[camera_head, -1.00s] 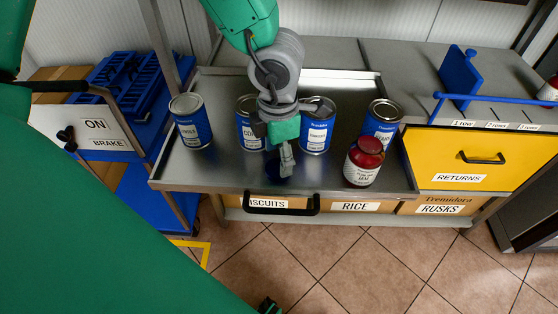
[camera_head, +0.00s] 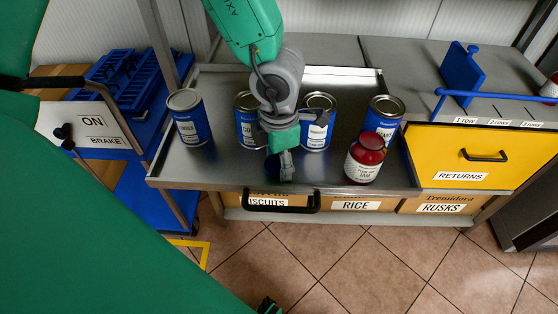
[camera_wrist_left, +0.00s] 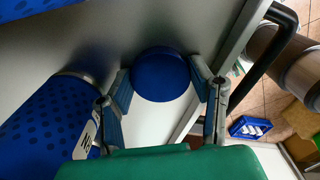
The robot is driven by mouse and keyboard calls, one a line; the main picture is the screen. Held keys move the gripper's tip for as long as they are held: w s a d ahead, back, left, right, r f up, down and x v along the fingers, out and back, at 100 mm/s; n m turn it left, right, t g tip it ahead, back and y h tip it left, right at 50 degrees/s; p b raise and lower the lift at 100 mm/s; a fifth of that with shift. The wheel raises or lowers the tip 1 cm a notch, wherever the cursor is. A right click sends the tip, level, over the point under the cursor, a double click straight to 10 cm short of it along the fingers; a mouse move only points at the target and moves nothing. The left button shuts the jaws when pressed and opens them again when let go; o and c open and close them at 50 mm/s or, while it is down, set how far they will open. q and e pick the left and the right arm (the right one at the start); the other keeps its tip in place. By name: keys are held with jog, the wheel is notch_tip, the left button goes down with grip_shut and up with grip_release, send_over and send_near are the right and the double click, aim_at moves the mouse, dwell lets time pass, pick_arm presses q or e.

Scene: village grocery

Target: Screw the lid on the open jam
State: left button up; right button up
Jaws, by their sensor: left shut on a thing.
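A round dark blue lid (camera_wrist_left: 161,74) sits between the two fingers of my left gripper (camera_wrist_left: 165,90) in the wrist view. In the head view my left gripper (camera_head: 284,166) points down at the tray's front part, shut on the lid (camera_head: 271,170), which is mostly hidden there by the fingers. What lies under the lid is hidden. A jam jar (camera_head: 361,168) with a white label and a red top stands upright to the right of my gripper, apart from it. I cannot tell whether its red top is a lid or open jam.
Several blue cans (camera_head: 190,119) stand on the metal tray (camera_head: 225,178), behind and beside my left gripper; one shows close in the wrist view (camera_wrist_left: 45,125). A black handle (camera_head: 283,207) is at the front edge. A yellow returns drawer (camera_head: 470,160) is at right.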

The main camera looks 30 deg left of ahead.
aim_at(279, 164)
pick_arm(q)
notch_tip(279, 164, up, 10)
jog(key=p, duration=0.3)
